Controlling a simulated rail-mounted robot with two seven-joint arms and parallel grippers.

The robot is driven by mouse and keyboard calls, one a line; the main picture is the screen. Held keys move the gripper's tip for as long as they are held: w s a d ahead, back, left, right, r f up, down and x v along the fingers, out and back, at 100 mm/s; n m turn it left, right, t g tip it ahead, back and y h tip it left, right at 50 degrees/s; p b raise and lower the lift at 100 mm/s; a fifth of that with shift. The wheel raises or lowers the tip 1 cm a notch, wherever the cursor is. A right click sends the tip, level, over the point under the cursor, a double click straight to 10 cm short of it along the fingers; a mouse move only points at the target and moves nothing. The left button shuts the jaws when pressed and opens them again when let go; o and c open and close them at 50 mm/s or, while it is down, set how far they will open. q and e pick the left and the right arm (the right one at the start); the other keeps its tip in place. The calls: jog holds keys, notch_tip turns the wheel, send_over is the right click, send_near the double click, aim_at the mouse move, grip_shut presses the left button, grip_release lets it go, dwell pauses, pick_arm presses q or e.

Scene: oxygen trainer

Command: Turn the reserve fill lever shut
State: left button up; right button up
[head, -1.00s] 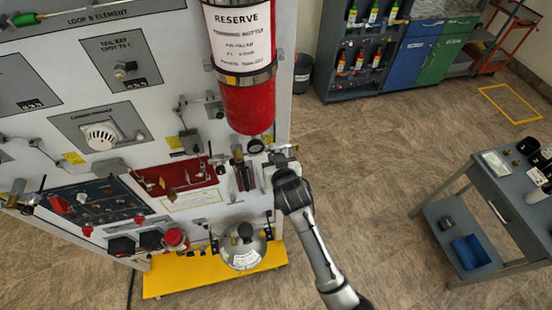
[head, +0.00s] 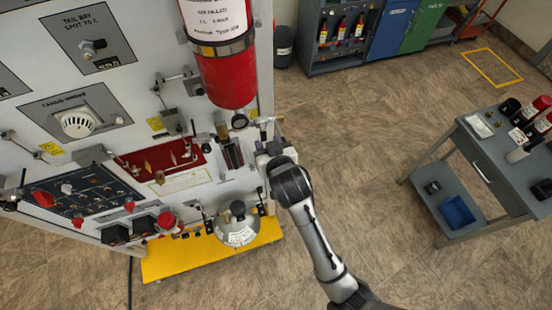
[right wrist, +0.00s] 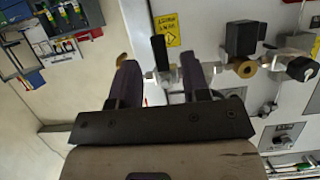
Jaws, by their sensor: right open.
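My right gripper (head: 264,140) is at the panel's right edge, just below and right of the gauge. In the right wrist view my right gripper (right wrist: 159,78) is open. A black lever handle (right wrist: 159,50), which seems to be the reserve fill lever, shows between and beyond its fingertips. I cannot tell whether a finger touches it. The lever is too small to make out behind the gripper in the head view. My left gripper is not in view.
A black block with a brass fitting (right wrist: 245,67) stands right of the fingers in the wrist view. A silver dome (head: 237,226) and yellow base (head: 165,260) lie below my right gripper. A grey cart (head: 500,170) stands far right; the floor between is clear.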

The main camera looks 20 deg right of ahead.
jog(key=v, duration=0.7)
jog(key=shift+s+b, duration=0.15)
jog(key=shift+b, duration=0.15)
jog(key=shift+r, duration=0.1)
jog(key=s+d+f+g+p, duration=0.2)
jog(key=s+d+g+p, duration=0.1)
jog(key=s, duration=0.5)
jog(key=s+d+f+n+g+p, duration=0.1)
jog(key=s+d+f+g+p, duration=0.2)
jog(key=s, duration=0.6)
jog(key=s+d+f+n+g+p, duration=0.1)
jog(key=s+d+f+g+p, duration=0.2)
jog(key=s, duration=0.5)
jog(key=shift+s+d+g+p, duration=0.25)
jog(key=shift+g+p, duration=0.15)
jog(key=shift+g, duration=0.1)
jog(key=shift+r, duration=0.1)
